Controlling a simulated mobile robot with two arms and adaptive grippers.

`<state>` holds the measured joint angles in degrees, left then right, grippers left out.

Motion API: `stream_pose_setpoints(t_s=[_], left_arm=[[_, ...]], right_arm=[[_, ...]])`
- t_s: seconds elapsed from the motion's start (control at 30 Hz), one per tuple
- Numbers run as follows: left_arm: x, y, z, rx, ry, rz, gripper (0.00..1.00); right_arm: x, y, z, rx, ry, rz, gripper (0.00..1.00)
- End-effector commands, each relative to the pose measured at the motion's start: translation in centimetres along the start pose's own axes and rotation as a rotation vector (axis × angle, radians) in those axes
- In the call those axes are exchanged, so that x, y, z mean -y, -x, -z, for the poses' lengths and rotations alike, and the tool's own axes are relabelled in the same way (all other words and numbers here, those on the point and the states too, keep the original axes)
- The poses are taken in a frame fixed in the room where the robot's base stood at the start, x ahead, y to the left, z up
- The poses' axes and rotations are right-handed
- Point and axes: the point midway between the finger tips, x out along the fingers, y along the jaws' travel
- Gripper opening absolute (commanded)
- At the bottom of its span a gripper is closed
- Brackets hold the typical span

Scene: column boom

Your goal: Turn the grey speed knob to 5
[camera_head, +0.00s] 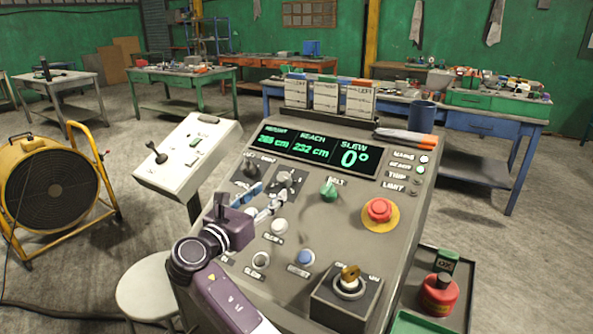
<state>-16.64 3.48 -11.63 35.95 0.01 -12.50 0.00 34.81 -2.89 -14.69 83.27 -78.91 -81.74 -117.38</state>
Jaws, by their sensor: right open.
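A small grey knob (285,178) sits on a dark dial plate on the sloped grey console; I take it to be the speed knob. Its marks and pointer are too small to read. My purple right arm reaches up from the bottom over the console's left side. My right gripper (266,198) is open, its pale fingers low over the panel just below and left of the dial plate. I cannot tell whether a finger touches the panel. The fingers appear apart from the knob. My left gripper is not in view.
The console also carries a black knob (251,165), a green knob (328,189), a red mushroom button (379,210), a key switch (349,280) and a green-lit display (318,149). A white side panel (188,152) stands at left. A stool (148,289) is below it.

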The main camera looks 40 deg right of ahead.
Motion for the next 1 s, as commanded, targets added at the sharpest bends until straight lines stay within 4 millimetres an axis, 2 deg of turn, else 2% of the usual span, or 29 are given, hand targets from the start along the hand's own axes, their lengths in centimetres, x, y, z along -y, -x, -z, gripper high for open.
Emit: stream_pose_setpoints(t_s=[0.17,0.43,0.67,0.8,0.97,1.0], left_arm=[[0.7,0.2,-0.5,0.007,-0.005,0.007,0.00],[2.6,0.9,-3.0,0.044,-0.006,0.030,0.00],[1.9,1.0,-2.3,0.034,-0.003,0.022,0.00],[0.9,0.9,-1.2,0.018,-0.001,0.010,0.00],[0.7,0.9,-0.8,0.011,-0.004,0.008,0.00],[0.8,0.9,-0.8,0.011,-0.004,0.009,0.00]], right_arm=[[-0.1,-0.9,-0.1,0.000,0.000,-0.001,0.44],[0.0,-5.3,-0.1,0.001,0.000,0.001,0.44],[-0.1,-7.5,0.0,0.000,0.000,-0.002,0.44],[-0.1,-7.8,0.0,-0.001,-0.001,-0.002,0.44],[-0.1,-7.8,0.0,-0.001,-0.001,-0.002,0.44],[-0.1,-7.8,0.0,-0.001,-0.001,-0.002,0.39]])
